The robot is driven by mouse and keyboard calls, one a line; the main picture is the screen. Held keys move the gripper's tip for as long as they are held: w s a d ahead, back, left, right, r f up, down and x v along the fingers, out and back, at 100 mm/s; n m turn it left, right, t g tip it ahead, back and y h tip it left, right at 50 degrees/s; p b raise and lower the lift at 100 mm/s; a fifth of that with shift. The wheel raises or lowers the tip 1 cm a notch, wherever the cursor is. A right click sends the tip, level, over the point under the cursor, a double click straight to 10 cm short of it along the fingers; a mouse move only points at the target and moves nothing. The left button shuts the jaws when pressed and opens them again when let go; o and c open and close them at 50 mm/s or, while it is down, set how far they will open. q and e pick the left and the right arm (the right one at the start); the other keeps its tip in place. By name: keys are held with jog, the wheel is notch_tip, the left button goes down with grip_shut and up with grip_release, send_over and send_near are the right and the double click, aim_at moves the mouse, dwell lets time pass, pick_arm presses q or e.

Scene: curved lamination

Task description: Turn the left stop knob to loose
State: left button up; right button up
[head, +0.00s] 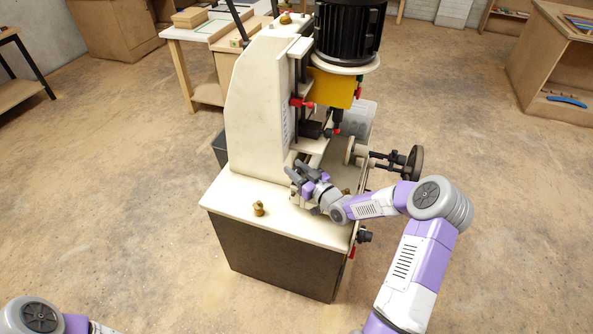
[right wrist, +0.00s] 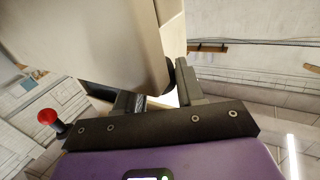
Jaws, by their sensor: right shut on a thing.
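My right gripper (head: 296,170) is low at the front of the cream machine (head: 257,110), just above its base top. In the right wrist view my right gripper (right wrist: 160,95) has its two dark fingers on either side of a small dark rounded piece (right wrist: 169,74) at the edge of a cream machine part. It is shut on this piece, which looks like the left stop knob. The fingers hide most of the knob, so its turn position cannot be read. In the head view the gripper hides the knob. My left gripper is out of view.
A brass knob (head: 259,209) stands on the base top (head: 285,222), left of my right gripper. A handwheel (head: 414,163) sticks out to the right. Red-tipped levers (head: 308,104) and a black motor (head: 349,30) are above. The floor in front is clear.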

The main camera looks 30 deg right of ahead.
aim_at(300, 172)
jog(key=shift+n+y, duration=0.4)
jog(key=shift+y, duration=0.1)
jog(key=o, duration=0.9)
jog(key=shift+o, duration=0.2)
jog(key=p+v, duration=0.1)
jog(key=v, duration=0.6)
jog(key=shift+s+r+p, duration=0.1)
jog(key=shift+s+p, duration=0.15)
jog(key=shift+p, duration=0.1)
